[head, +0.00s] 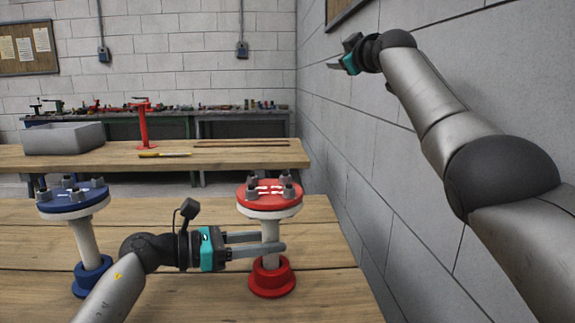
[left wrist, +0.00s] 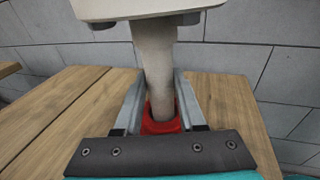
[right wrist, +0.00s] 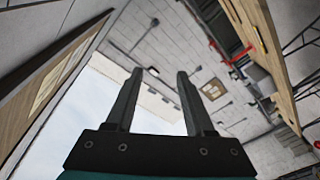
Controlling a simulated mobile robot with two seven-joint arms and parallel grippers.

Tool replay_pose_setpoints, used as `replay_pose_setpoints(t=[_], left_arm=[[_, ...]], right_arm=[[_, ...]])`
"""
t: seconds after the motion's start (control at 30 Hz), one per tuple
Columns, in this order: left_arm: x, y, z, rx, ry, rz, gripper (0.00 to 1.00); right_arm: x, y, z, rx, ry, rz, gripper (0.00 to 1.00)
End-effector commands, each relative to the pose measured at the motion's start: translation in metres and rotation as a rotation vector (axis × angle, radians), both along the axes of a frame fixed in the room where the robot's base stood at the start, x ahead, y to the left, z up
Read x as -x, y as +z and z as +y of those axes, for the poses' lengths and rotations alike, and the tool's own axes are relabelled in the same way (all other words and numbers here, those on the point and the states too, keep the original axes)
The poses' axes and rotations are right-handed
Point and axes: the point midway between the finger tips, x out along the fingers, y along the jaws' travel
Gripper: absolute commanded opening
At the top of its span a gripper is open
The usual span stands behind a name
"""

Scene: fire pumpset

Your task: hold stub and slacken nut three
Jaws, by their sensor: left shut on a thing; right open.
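A flanged stub with a red top flange (head: 270,196) and a red base (head: 271,277) stands upright on the near wooden table. Several grey nuts (head: 285,180) sit on its flange; white marks show between them, too small to read. My left gripper (head: 270,242) is shut on the stub's pale pipe below the flange; the left wrist view shows the pipe (left wrist: 157,75) between both fingers. My right gripper (head: 338,66) is raised high at the right wall, far from the stub. In the right wrist view its fingers (right wrist: 160,95) are apart with nothing between them.
A similar stub with a blue flange (head: 73,198) stands on the table at left. A bench behind holds a grey bin (head: 64,138), a red stand (head: 143,125) and a yellow-handled tool (head: 163,155). The block wall (head: 385,215) is close on the right.

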Motion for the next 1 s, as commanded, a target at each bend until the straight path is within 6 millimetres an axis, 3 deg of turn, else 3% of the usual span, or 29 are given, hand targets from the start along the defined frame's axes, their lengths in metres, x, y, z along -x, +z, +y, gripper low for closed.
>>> replay_pose_setpoints(t=[0.03, 0.13, 0.27, 0.4, 0.5, 0.63, 0.77, 0.87, 1.0], left_arm=[[-0.001, 0.000, 0.001, -0.002, 0.003, -0.002, 0.00], [-0.001, 0.000, 0.001, -0.002, 0.003, -0.002, 0.00], [-0.001, 0.000, 0.001, -0.002, 0.003, -0.002, 0.00], [-0.001, 0.000, 0.001, -0.002, 0.003, -0.002, 0.00], [-0.001, 0.000, 0.000, -0.002, 0.003, -0.002, 0.00], [-0.001, 0.000, 0.000, -0.001, 0.003, -0.001, 0.00], [-0.001, 0.000, 0.000, -0.001, 0.002, -0.001, 0.00], [-0.001, 0.000, 0.000, 0.000, 0.002, -0.001, 0.00], [-0.001, 0.000, 0.000, 0.000, 0.002, -0.001, 0.00]], right_arm=[[0.003, 0.024, -0.005, 0.045, -0.042, -0.088, 0.54], [0.015, 0.071, -0.007, 0.138, -0.104, -0.268, 0.54], [0.040, 0.128, 0.006, 0.272, -0.140, -0.506, 0.54], [0.077, 0.177, 0.038, 0.434, -0.119, -0.757, 0.54], [0.105, 0.200, 0.071, 0.563, -0.068, -0.922, 0.54], [0.142, 0.210, 0.120, 0.747, 0.044, -1.111, 0.54], [0.174, 0.197, 0.170, 0.948, 0.200, -1.254, 0.54], [0.193, 0.174, 0.203, 1.114, 0.348, -1.326, 0.54], [0.210, 0.125, 0.236, 1.355, 0.585, -1.357, 0.54]])
